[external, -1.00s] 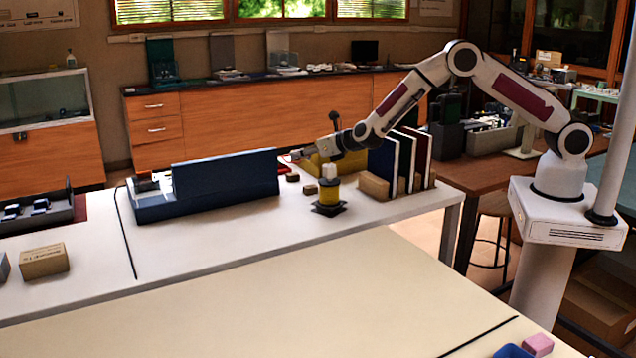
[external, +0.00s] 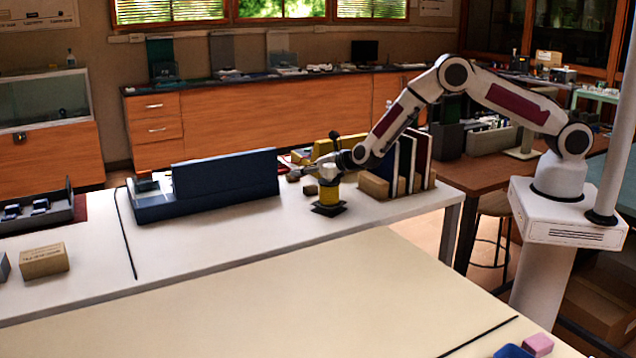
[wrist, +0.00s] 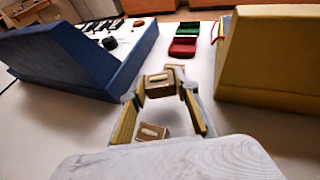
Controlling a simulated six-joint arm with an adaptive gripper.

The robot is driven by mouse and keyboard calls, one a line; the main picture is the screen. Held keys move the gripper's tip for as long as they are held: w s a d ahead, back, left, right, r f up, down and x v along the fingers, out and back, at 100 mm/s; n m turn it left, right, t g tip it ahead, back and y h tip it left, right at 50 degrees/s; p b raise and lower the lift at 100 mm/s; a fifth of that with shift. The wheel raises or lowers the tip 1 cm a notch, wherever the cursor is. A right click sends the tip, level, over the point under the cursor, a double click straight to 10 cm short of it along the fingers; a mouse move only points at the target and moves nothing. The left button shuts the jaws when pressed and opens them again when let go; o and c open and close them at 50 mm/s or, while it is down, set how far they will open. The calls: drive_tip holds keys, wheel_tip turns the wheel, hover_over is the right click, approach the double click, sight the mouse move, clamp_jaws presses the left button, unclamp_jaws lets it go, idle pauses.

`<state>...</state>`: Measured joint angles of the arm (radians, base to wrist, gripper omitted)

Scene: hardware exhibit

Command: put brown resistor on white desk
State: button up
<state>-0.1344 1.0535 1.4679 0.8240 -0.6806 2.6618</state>
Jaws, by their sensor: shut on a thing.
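A brown resistor (wrist: 160,84) is between the fingertips of my gripper (wrist: 160,92) in the wrist view, and the fingers are shut on it. A second brown block (wrist: 150,132) lies on the white desk (wrist: 75,125), nearer the palm and below the fingers. In the external view, my gripper (external: 293,175) is low over the far side of the white desk (external: 240,228), right of the blue holder. A brown block (external: 310,190) sits on the desk just in front of it. I cannot tell whether the held resistor touches the desk.
A yellow spool (external: 328,195) and upright panels (external: 405,165) are near my wrist.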

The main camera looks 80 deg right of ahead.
sight(300, 187)
drive_tip(key=shift+f, duration=1.85)
drive_tip(key=shift+s+f, duration=0.1)
drive_tip(key=shift+f, duration=0.5)
drive_tip(key=shift+s+f, duration=0.1)
drive_tip(key=shift+f, duration=0.25)
drive_tip(key=o, duration=1)
drive_tip(key=shift+a, duration=0.15)
drive_tip(key=shift+r, duration=0.45)
drive_tip(key=shift+s+a+r, duration=0.2)
drive_tip(key=shift+s+r, duration=0.2)
drive_tip(key=shift+s, duration=0.1)
drive_tip(key=shift+s+a+r, duration=0.15)
drive_tip(key=shift+s+r, duration=0.25)
drive_tip(key=shift+s, duration=0.05)
drive_tip(key=shift+v, duration=4.75)
